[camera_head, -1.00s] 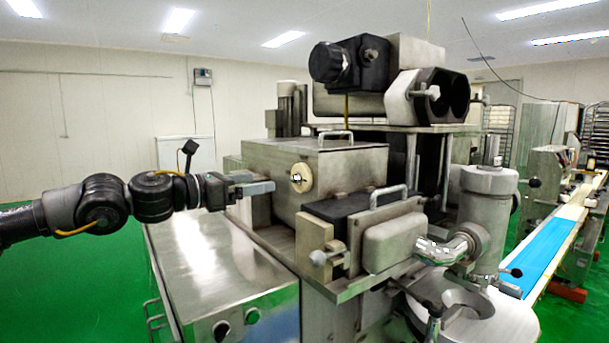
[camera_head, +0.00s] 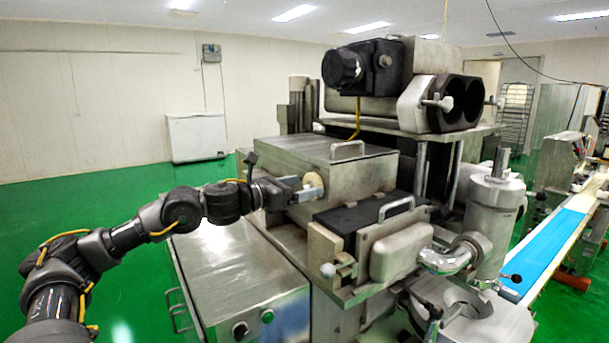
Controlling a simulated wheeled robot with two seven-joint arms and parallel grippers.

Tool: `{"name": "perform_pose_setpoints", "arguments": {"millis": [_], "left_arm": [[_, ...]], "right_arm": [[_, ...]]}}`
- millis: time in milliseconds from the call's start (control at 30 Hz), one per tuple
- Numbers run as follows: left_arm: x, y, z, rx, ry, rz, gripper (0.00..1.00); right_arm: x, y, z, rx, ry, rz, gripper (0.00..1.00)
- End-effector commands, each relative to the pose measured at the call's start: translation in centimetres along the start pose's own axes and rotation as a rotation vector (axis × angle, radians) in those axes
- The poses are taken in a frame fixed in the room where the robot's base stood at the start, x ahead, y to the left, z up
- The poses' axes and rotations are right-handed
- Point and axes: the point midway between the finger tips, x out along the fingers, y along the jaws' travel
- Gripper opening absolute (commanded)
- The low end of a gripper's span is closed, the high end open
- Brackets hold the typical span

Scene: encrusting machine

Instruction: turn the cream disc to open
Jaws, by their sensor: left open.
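The cream disc (camera_head: 313,181) is a small round knob on the left-facing side of the machine's steel box (camera_head: 345,172). My left gripper (camera_head: 316,194) comes in from the left, with its grey fingers at the lower front of the disc. The fingers overlap the disc's lower part in this view. The gripper is open; I cannot tell whether a finger touches the disc. My right gripper is not in view.
A steel cabinet (camera_head: 238,268) with buttons stands below my left arm. A black-topped block (camera_head: 368,212) with a handle juts out right of the disc. A blue conveyor belt (camera_head: 547,250) runs at the right. Green floor (camera_head: 130,205) is clear at left.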

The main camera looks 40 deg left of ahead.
Motion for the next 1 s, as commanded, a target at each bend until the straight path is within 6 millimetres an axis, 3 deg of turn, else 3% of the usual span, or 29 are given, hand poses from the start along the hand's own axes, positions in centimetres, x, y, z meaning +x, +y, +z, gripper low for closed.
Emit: {"name": "perform_pose_setpoints", "arguments": {"millis": [200, 500, 833, 1000], "left_arm": [[1.16, -0.10, 0.04, -0.001, 0.002, -0.001, 0.86], [1.27, -0.12, -0.09, 0.001, 0.002, -0.002, 0.86], [1.25, -0.12, -0.08, 0.001, 0.002, -0.002, 0.43], [1.25, -0.11, -0.09, -0.007, 0.002, -0.002, 0.42]], "right_arm": [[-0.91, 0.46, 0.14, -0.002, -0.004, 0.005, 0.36], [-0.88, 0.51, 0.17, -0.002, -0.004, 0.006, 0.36], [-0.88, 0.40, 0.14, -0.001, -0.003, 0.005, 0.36], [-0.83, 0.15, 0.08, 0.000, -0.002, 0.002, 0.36]]}}
